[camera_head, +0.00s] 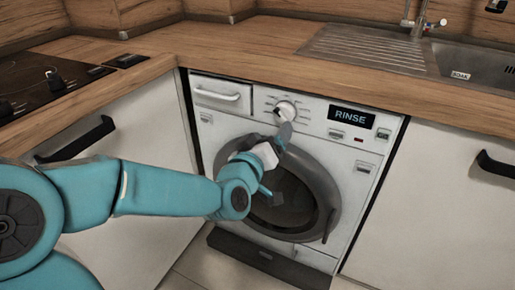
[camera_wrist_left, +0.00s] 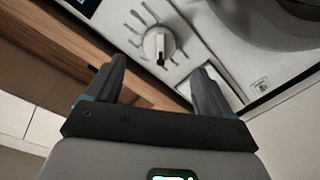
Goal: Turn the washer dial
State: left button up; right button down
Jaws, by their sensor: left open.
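The washer dial (camera_head: 285,109) is a round white knob on the upper front panel of the white washer (camera_head: 353,182). It also shows in the left wrist view as the dial (camera_wrist_left: 159,46), with a dark pointer mark and printed lines around it. My left gripper (camera_head: 284,130) is just below the dial in the head view. In the left wrist view my left gripper (camera_wrist_left: 160,75) is open and empty, with its fingertips apart on either side below the dial, not touching it. The display (camera_head: 351,117) reads RINSE. My right gripper is not in view.
The wooden worktop (camera_head: 245,42) overhangs above the panel. The round dark washer door (camera_head: 322,190) is shut below the dial, partly behind my left arm. A detergent drawer (camera_head: 222,94) is left of the dial. Cabinets with black handles flank the washer.

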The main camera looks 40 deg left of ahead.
pick_arm(q)
jog(key=b+v, duration=0.3)
jog(key=v, duration=0.4)
jog(key=shift+s, duration=0.35)
jog(key=shift+d, duration=0.1)
